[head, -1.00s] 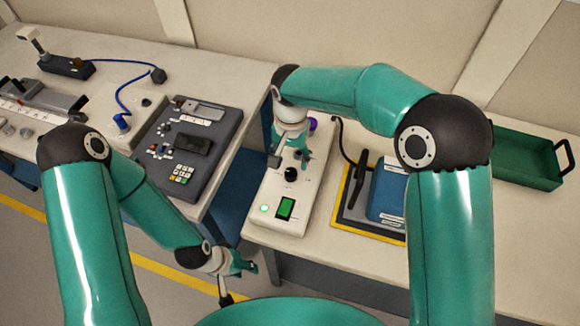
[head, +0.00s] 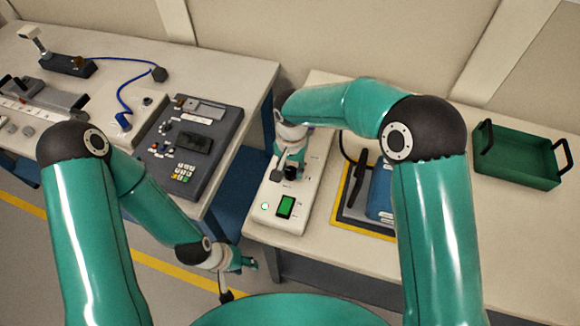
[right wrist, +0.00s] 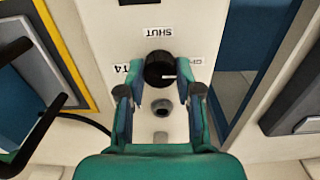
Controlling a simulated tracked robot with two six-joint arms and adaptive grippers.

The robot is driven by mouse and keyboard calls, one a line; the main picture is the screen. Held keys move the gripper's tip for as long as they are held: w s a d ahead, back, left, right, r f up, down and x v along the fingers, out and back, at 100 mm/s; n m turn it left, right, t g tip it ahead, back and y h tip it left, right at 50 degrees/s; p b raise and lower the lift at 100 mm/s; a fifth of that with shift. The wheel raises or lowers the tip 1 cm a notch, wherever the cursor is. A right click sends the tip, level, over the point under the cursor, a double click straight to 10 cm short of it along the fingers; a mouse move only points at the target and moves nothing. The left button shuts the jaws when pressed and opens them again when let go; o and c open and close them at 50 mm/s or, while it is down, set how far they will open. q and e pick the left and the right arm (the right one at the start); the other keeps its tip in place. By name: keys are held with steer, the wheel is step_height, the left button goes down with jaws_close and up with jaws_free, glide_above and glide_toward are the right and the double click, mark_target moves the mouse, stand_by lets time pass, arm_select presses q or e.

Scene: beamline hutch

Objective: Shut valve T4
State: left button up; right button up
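The T4 valve is a round black knob (right wrist: 160,69) with a short white mark pointing right in the right wrist view. It sits on a white panel box (head: 270,216), beside an upside-down SHUT label (right wrist: 157,31), a T4 label (right wrist: 120,68) and a partly readable label (right wrist: 196,62). My right gripper (right wrist: 160,92) is open, a finger on either side of the knob's near edge, with gaps visible; it also shows over the box in the head view (head: 284,172). My left gripper (head: 239,280) is open and empty, low in front of the left bench.
A green tray (head: 515,160) is further right. A grey keypad unit (head: 205,165) lies left, across a gap.

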jaws_close()
